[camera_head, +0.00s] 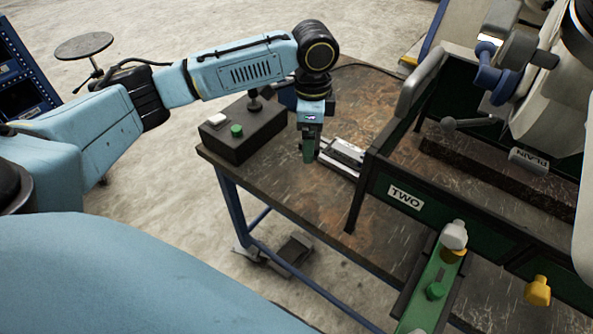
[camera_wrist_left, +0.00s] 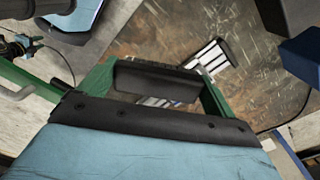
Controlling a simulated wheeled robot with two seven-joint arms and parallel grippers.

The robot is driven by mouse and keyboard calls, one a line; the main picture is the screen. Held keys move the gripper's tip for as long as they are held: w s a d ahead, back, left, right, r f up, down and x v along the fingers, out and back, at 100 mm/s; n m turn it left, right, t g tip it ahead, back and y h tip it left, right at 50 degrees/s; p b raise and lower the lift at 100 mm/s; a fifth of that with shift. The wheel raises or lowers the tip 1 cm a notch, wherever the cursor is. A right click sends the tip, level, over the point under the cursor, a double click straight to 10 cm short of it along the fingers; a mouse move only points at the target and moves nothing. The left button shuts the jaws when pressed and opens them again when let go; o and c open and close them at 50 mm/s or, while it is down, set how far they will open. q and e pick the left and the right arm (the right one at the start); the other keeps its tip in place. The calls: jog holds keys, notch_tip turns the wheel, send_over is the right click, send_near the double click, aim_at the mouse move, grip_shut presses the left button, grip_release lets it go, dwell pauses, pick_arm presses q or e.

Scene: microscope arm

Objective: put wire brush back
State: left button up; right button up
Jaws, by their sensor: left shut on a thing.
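My left gripper (camera_head: 310,150) points down over the left workbench, beside a light slatted metal piece (camera_head: 342,157). In the left wrist view, its green fingers (camera_wrist_left: 155,85) are shut on a dark, smooth block (camera_wrist_left: 155,77), which spans the gap between them. The block looks like the body of the wire brush, but no bristles show and I cannot tell for sure. The slatted piece (camera_wrist_left: 209,58) lies on the bench beneath the block, which hides part of it. Whether the block touches it is unclear.
A dark control box (camera_head: 243,130) with a green button stands left of the gripper. A dark green frame (camera_head: 405,200) marked TWO rises close on the right. A worn brown benchtop (camera_head: 300,185) lies between, with its front edge free.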

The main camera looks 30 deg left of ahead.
pick_arm(q)
jog(key=a+f+m, duration=0.4)
jog(key=f+m, duration=0.2)
jog(key=b, duration=0.3)
send_near(295, 181)
notch_tip(295, 181, down, 6)
jog(key=shift+r, duration=0.1)
jog(key=shift+f, duration=0.35)
pick_arm(e)
jog(key=f, duration=0.3)
jog(key=shift+w, duration=0.35)
jog(key=shift+d, duration=0.15)
pick_arm(q)
jog(key=o, duration=0.6)
jog(key=shift+f, duration=0.1)
pick_arm(e)
jog(key=shift+d, duration=0.4)
